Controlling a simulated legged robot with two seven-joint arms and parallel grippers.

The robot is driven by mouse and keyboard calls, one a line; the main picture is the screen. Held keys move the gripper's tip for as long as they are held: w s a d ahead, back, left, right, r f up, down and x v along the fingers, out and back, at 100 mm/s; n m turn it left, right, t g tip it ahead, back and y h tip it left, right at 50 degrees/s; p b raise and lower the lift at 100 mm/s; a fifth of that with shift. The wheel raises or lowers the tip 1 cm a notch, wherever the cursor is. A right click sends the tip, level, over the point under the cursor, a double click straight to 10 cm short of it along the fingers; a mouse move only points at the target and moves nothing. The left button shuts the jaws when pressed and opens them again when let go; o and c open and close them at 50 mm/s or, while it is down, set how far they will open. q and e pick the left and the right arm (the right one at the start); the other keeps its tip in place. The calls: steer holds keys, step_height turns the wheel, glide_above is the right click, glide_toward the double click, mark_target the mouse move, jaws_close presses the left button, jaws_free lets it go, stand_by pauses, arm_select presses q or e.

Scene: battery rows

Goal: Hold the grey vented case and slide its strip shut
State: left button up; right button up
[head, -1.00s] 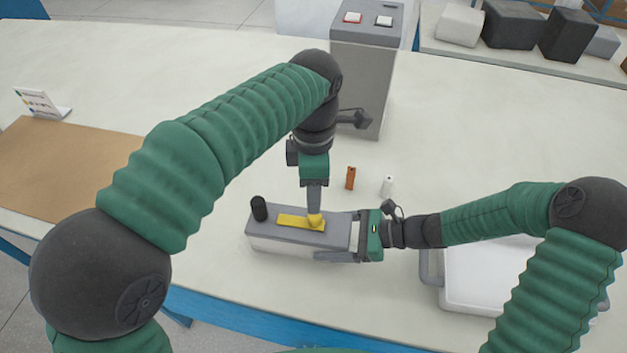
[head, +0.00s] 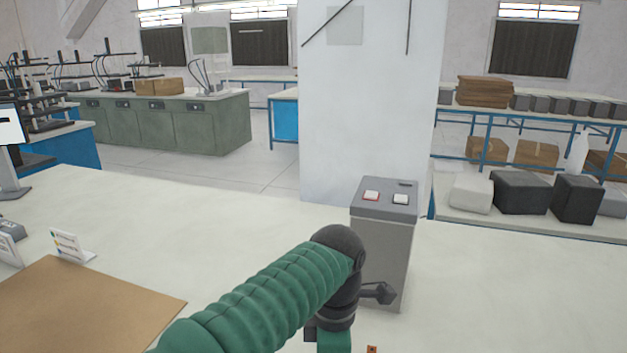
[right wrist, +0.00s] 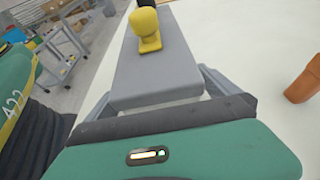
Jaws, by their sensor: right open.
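The grey vented case (right wrist: 160,70) shows in the right wrist view, its long grey lid running away from me. A yellow knob (right wrist: 148,28) stands on the lid, and a black round piece is just visible behind it at the top edge. The yellow strip itself cannot be made out behind the knob. My right gripper (right wrist: 160,100) is open, with one finger on each side of the case's near end; I cannot tell whether they touch it. The case is outside the head view.
The table at right is clear.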

steer(key=v, duration=1.1)
steer(key=shift+d, duration=0.3)
steer(key=shift+s, duration=0.1)
